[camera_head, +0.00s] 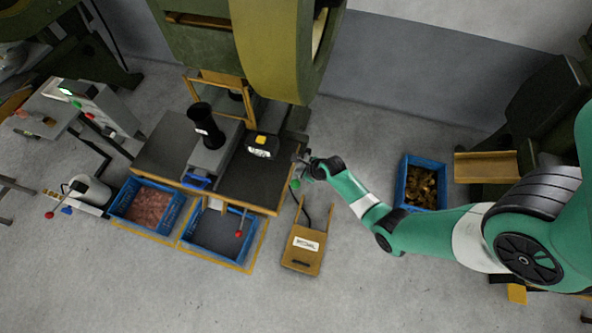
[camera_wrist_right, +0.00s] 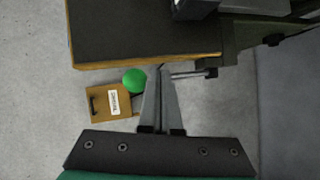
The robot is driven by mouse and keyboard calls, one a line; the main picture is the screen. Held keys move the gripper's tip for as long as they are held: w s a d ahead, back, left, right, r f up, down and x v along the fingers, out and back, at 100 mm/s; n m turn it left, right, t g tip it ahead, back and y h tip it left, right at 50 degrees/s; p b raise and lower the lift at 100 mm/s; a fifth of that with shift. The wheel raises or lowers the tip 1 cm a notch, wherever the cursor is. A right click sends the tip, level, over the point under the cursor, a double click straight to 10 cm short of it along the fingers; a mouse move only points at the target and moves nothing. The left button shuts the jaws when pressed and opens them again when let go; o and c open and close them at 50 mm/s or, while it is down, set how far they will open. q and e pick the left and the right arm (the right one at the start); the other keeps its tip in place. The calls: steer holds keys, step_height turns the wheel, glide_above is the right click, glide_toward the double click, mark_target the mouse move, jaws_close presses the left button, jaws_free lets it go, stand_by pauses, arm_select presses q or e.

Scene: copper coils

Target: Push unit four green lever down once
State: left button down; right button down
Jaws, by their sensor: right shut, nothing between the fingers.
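The green lever's round knob (camera_head: 295,184) is at the right end of the dark-topped bench in the head view. In the right wrist view the green knob (camera_wrist_right: 134,80) is just left of my fingers, by the bench edge. My right gripper (camera_head: 304,160) is at the bench's right end, a little above the knob in the picture. In the wrist view its fingers (camera_wrist_right: 160,72) are shut and empty. I cannot tell whether they touch the lever. A short metal rod (camera_wrist_right: 190,74) shows right of the fingertips. My left gripper is not in view.
The bench (camera_head: 262,183) carries a black-and-yellow device (camera_head: 263,145). A labelled yellow stand (camera_head: 302,249) is on the floor below the knob. Another blue bin (camera_head: 422,183) stands right.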

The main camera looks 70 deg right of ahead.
steer(key=shift+a+f+b, duration=0.2)
steer(key=shift+f, duration=0.3)
steer(key=shift+a+f+b, duration=0.15)
steer(key=shift+f, duration=0.3)
steer(key=shift+f, duration=0.1)
stand_by(1.2)
steer(key=shift+a+f, duration=0.15)
steer(key=shift+f, duration=0.1)
